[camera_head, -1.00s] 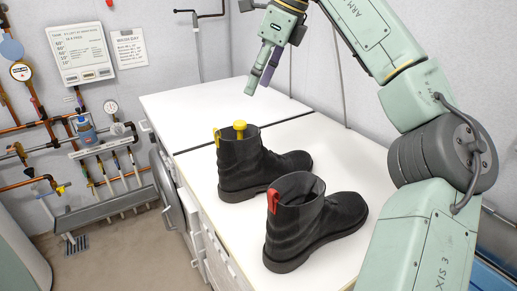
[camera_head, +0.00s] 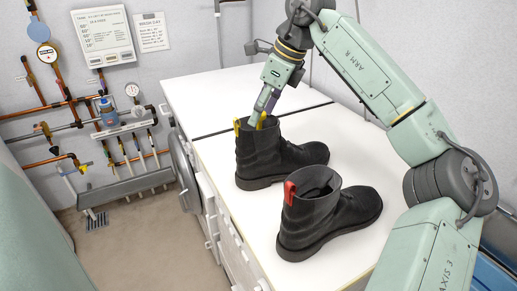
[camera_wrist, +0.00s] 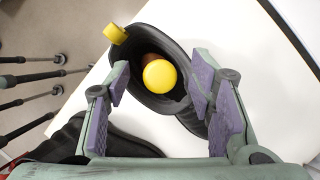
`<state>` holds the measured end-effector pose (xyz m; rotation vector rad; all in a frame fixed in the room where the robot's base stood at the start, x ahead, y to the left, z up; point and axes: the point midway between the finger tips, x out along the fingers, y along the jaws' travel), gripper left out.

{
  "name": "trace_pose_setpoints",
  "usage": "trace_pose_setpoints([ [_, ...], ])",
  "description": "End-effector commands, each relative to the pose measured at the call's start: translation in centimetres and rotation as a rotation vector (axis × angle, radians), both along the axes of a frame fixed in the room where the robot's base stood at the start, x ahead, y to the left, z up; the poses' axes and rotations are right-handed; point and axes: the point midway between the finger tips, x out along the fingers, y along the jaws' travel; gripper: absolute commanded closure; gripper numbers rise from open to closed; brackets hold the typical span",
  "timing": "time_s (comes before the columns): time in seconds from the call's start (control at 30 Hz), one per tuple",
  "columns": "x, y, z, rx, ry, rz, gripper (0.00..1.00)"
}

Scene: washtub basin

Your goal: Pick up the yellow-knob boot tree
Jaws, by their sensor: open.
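The boot tree's yellow knob (camera_wrist: 160,76) stands up inside the opening of a black boot (camera_head: 262,158) with a yellow pull tab (camera_wrist: 115,33). In the head view the knob (camera_head: 261,121) is partly hidden by my fingers. My gripper (camera_wrist: 163,100) is open, with its purple-padded fingers on either side of the knob in the wrist view. In the head view my gripper (camera_head: 266,102) points down just over the boot's opening. I cannot tell whether a finger touches the knob or the boot. The tree's lower part is hidden in the boot.
A second black boot (camera_head: 328,215) with a red tab (camera_head: 290,192) stands nearer on the white worktop (camera_head: 222,150). Pipes and gauges (camera_head: 95,115) line the wall at left. The worktop's back part (camera_head: 235,95) is clear.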

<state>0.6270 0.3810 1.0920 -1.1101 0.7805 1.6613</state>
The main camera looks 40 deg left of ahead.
Motion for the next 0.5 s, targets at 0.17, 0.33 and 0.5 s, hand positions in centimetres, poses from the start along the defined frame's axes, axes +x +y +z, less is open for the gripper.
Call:
trace_pose_setpoints([
  [0.17,0.00,0.02,-0.04,0.000,0.000,0.000,0.51],
  [0.33,0.01,0.01,-0.02,0.000,0.000,0.000,0.62],
  [0.5,0.01,0.00,0.00,0.000,0.000,0.000,0.73],
])
